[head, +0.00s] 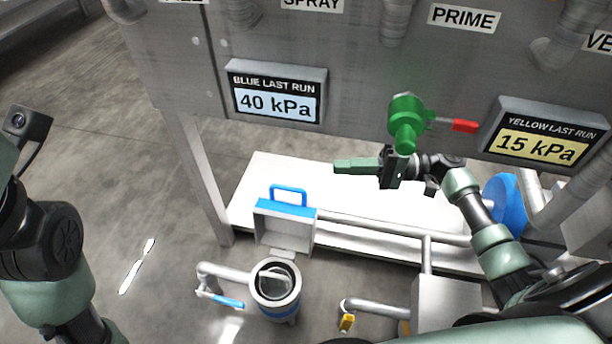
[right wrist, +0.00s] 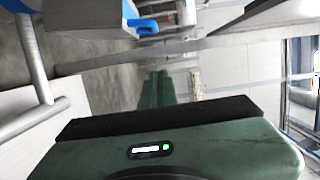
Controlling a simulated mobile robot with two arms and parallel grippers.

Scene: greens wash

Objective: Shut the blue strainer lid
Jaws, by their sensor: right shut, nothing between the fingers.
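The blue strainer's lid (head: 284,226) stands raised behind the strainer body, with a blue handle (head: 289,190) at its top. The strainer body (head: 275,287) is a round pot with a blue band; its round mouth is uncovered. In the right wrist view the lid's grey box and blue edge (right wrist: 141,24) show at the top. My right gripper (head: 338,166) is shut and empty, to the right of the lid handle and apart from it. Its fingers also show in the right wrist view (right wrist: 158,76). My left arm is at the left edge of the head view; its fingers are out of frame.
A grey panel carries a blue display (head: 276,94), a yellow display (head: 546,137) and a green valve with a red handle (head: 406,112). A white shelf (head: 253,175) lies below it. Pipes with a blue lever (head: 228,301) and a yellow lever (head: 347,322) flank the strainer.

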